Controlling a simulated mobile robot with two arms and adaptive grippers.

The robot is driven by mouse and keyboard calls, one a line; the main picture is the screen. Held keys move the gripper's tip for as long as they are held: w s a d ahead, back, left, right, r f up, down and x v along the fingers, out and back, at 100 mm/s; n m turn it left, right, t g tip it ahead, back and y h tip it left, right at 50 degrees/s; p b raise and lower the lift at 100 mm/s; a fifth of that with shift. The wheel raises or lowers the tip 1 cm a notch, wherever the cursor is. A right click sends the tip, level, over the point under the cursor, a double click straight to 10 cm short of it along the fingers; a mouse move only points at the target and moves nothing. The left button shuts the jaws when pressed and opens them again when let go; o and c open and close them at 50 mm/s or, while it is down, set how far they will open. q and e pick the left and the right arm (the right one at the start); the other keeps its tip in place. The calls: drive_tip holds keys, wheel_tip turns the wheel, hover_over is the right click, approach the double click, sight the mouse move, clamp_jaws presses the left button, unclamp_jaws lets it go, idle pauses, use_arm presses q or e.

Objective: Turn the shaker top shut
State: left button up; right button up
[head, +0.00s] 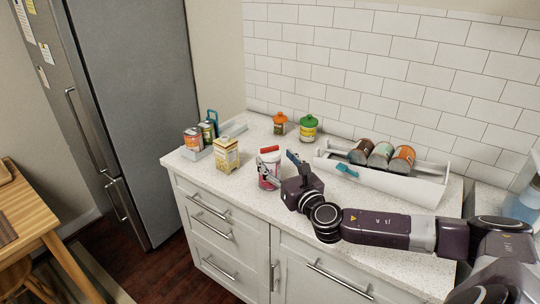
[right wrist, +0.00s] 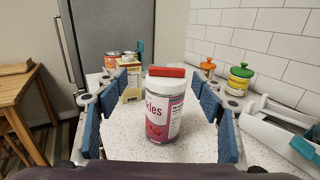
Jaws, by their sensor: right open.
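The shaker (head: 268,173) is a white and pink jar standing upright near the counter's front edge. Its red top (head: 268,150) sits across the upper end. In the right wrist view the shaker (right wrist: 163,115) stands upright in the middle, its label partly readable, with the red top (right wrist: 167,72) lying as a flat bar across it. My right gripper (head: 280,160) is open, its blue-padded fingers on either side of the shaker in the wrist view, with gaps on both sides. I cannot tell how far the top is turned. My left gripper is not in view.
A tan carton (head: 227,155) stands left of the shaker, near a tray of cans (head: 196,154). An orange-lidded jar (head: 280,124) and a green-lidded jar (head: 308,130) stand behind.

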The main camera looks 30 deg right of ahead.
sight(270, 149)
drive_tip(key=shift+h, duration=0.3)
drive_tip(key=w, duration=0.2)
drive_tip(key=w+d+p, duration=0.1)
drive_tip(key=w+d, duration=0.1)
drive_tip(key=w, duration=0.1)
drive_tip(key=shift+w+f, duration=0.2)
drive_tip(key=shift+w, duration=0.15)
drive_tip(key=shift+w+d+f+p, duration=0.1)
drive_tip(key=shift+w+p, duration=0.05)
drive_tip(key=shift+w, duration=0.3)
drive_tip(key=shift+w+d+p, duration=0.1)
drive_tip(key=shift+w+p, duration=0.05)
drive_tip(key=shift+w, duration=0.3)
drive_tip(key=shift+c, duration=0.3)
drive_tip(key=c, duration=1.1)
drive_tip(key=shift+c, duration=0.2)
